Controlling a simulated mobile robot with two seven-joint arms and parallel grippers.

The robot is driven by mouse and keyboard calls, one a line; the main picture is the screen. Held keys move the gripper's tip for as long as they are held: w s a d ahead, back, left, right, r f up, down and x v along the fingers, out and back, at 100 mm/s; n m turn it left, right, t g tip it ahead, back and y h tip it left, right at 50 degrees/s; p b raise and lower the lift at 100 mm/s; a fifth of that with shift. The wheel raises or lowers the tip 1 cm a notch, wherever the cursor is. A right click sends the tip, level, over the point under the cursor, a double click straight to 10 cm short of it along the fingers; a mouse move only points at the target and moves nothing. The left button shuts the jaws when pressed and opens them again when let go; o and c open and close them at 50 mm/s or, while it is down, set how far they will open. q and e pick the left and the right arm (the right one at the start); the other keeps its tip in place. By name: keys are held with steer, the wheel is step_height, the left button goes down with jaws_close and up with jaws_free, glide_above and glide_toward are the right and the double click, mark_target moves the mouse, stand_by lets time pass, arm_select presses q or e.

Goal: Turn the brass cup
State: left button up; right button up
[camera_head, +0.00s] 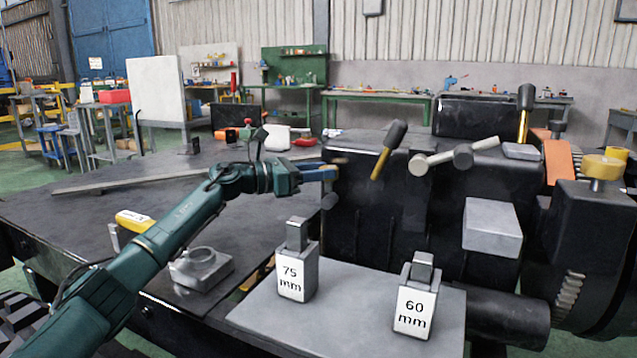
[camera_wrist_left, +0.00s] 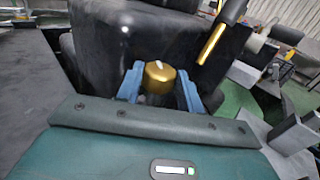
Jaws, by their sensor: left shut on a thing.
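The brass cup (camera_wrist_left: 160,76) shows in the left wrist view as a short golden cylinder with a pale mark on its top. It sits against the dark machine block. My left gripper (camera_wrist_left: 160,90) has a blue finger on each side of it and is shut on it. In the head view the left gripper (camera_head: 328,172) reaches the left side of the black machine block (camera_head: 365,225). There the cup is mostly hidden, with only a small brownish bit at the fingertips. My right gripper is not in view.
A black-headed hammer-like lever with a yellow shaft (camera_head: 388,150) stands just right of the gripper. Blocks marked 75 mm (camera_head: 297,275) and 60 mm (camera_head: 415,308) stand on a grey plate (camera_head: 350,325) in front. A grey metal fixture (camera_head: 201,268) lies below the arm.

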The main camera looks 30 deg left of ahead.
arm_select(q)
steer(key=shift+m+g+h, duration=0.3)
steer(key=shift+h, duration=0.1)
steer(key=o, duration=0.8)
steer(key=shift+o, duration=1)
steer(key=shift+a+r, duration=0.1)
